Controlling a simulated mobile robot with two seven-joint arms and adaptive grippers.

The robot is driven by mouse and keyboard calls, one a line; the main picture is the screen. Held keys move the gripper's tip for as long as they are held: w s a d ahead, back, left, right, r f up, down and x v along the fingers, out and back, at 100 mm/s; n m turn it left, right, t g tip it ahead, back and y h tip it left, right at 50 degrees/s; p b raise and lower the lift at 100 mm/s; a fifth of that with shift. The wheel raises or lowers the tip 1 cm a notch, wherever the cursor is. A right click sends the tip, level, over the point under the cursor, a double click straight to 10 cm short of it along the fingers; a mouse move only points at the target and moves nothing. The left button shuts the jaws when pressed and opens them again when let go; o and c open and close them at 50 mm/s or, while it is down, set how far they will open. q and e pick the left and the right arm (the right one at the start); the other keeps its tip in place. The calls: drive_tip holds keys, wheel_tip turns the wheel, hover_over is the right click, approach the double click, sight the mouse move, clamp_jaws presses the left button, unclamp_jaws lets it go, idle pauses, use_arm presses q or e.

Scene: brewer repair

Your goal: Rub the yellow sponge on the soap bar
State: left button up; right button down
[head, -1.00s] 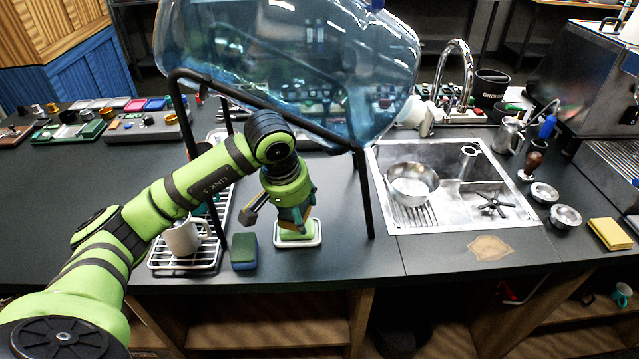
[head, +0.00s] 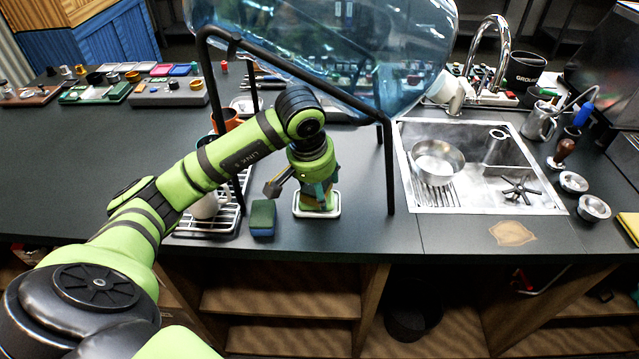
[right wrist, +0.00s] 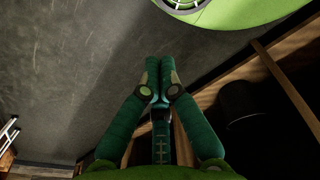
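In the head view my left gripper (head: 317,190) points down over a small white dish (head: 300,212) on the counter near its front edge. A green bar, apparently the soap, shows low in the dish beneath the fingers. The fingers and wrist hide most of it, and I cannot tell whether a sponge is between them. A green and blue sponge (head: 262,217) stands just left of the dish. A yellow flat block (head: 629,226), possibly the yellow sponge, is cut off at the far right edge. My right gripper (right wrist: 160,65) has its fingertips together with nothing visible between them.
A large blue water bottle (head: 340,45) rests on a black stand (head: 388,170) around my left forearm. The sink (head: 460,205) with a metal bowl (head: 437,162) lies to the right.

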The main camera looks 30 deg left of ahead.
sight(323, 184)
drive_tip(key=shift+s+f, duration=0.1)
drive_tip(key=shift+s, duration=0.9)
use_arm(q)
drive_tip(key=shift+f, duration=0.15)
use_arm(e)
drive_tip(key=shift+w+a+f, duration=0.1)
drive_tip(key=shift+a+f, duration=0.05)
use_arm(q)
drive_tip(key=shift+f+b, duration=0.3)
drive_tip(key=shift+b, duration=0.2)
use_arm(e)
drive_tip(key=shift+w+f, duration=0.2)
drive_tip(key=shift+f, duration=0.1)
use_arm(q)
drive_tip(key=shift+s, duration=0.1)
